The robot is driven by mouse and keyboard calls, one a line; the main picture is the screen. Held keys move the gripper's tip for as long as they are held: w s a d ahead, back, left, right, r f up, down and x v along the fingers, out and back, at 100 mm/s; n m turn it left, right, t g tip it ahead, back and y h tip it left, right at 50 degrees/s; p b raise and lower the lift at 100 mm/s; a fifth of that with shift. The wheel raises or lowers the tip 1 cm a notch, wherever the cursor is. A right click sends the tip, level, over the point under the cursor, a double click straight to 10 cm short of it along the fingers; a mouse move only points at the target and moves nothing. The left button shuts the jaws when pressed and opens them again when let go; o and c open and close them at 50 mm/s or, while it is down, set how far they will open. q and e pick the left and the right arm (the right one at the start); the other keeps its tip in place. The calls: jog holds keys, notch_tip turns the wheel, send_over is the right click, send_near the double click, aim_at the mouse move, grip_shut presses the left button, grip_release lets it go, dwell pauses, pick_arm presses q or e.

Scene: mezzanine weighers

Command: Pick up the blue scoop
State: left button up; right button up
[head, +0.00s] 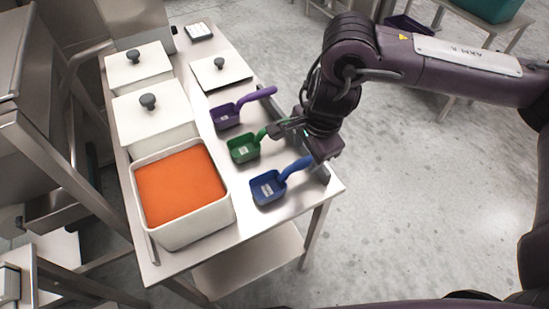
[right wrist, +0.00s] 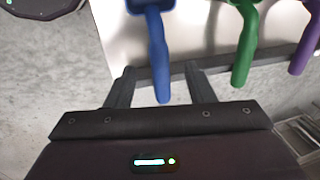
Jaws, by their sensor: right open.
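The blue scoop (head: 268,188) lies on the steel table near its front right corner, with its handle pointing up and right towards the table's edge. My right gripper (head: 303,151) is at the handle end. In the right wrist view the scoop's blue handle (right wrist: 157,55) runs down between the two spread fingers of my right gripper (right wrist: 161,72), with a gap visible on both sides. The gripper is open and holds nothing. My left gripper is not in view.
A green scoop (head: 243,149) and a purple scoop (head: 227,116) lie farther back in the same row. An open bin of orange powder (head: 228,215) stands left of the blue scoop. Lidded white bins (head: 152,122) stand behind it. The floor right of the table is clear.

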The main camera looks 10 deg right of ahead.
aim_at(305, 160)
jog(key=shift+w+f, duration=0.3)
jog(key=shift+f, duration=1.5)
jog(key=f, duration=0.3)
jog(key=shift+w+f+p, duration=0.25)
jog(key=shift+w+p, duration=0.05)
jog(key=shift+w, duration=0.1)
jog(key=shift+f, duration=0.2)
jog(key=c, duration=0.9)
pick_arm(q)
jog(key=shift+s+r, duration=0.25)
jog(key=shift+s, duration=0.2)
pick_arm(e)
grip_shut()
